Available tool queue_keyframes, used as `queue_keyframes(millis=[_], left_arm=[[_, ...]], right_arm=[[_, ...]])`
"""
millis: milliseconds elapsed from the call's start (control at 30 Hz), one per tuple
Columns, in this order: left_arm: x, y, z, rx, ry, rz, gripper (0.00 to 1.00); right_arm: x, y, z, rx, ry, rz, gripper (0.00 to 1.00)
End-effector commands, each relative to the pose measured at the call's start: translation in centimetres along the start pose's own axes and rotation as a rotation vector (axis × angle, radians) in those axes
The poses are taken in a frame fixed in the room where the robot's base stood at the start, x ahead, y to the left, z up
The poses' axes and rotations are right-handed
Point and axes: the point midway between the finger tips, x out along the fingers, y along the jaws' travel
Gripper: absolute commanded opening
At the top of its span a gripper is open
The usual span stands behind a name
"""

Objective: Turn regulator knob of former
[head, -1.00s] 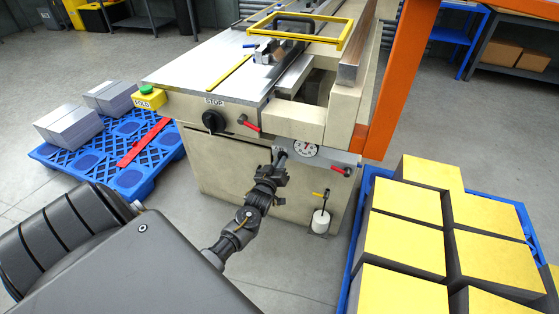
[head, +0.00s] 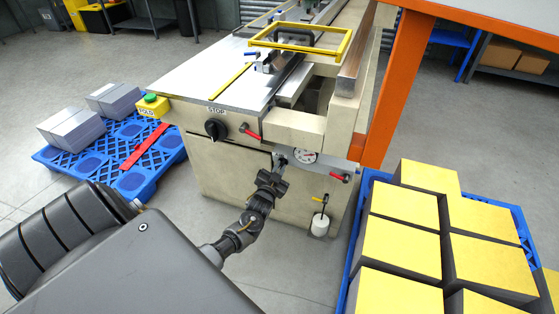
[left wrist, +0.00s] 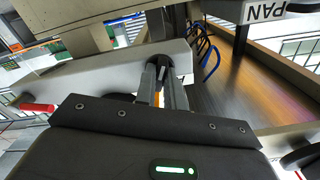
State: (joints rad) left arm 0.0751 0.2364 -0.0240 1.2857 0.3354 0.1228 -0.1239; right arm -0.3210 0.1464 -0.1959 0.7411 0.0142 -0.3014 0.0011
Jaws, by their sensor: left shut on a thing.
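The former (head: 228,165) is a cream machine with a steel top in the middle of the head view. My left gripper (head: 279,166) is at its front panel, just left of a round dial gauge (head: 305,156). In the left wrist view the fingers (left wrist: 166,88) are shut on a small dark knob (left wrist: 160,62), the regulator knob. In the head view the gripper mostly hides the knob, so its turn angle cannot be read. My right gripper is not in view.
Near the gripper are a black STOP knob (head: 215,129), red-handled levers (head: 251,131) and a yellow-handled valve (head: 320,200) over a white cup. An orange post (head: 383,110) and a pallet of yellow-topped blocks (head: 402,240) stand right. A blue pallet (head: 62,160) stands left.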

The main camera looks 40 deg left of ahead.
Motion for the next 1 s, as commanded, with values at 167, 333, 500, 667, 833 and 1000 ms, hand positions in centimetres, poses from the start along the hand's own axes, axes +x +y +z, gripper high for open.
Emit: queue_keyframes(millis=[167,333,500,667,833,1000], left_arm=[[-0.01,0.05,-0.02,0.057,0.0,0.002,0.0],[-0.02,0.07,0.02,0.082,0.0,0.002,0.0],[-0.03,0.09,0.03,0.087,0.0,0.002,0.0],[-0.03,0.09,0.03,0.086,0.0,0.003,0.0],[-0.03,0.09,0.03,0.086,0.0,0.002,0.23],[-0.02,0.04,0.02,0.085,0.0,0.001,0.33]], right_arm=[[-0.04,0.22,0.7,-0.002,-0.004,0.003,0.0],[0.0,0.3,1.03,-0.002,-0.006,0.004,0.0],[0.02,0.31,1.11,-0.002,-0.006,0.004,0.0],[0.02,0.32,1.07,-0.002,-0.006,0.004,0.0],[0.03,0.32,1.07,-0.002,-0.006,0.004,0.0],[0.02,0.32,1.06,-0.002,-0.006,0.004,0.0]])
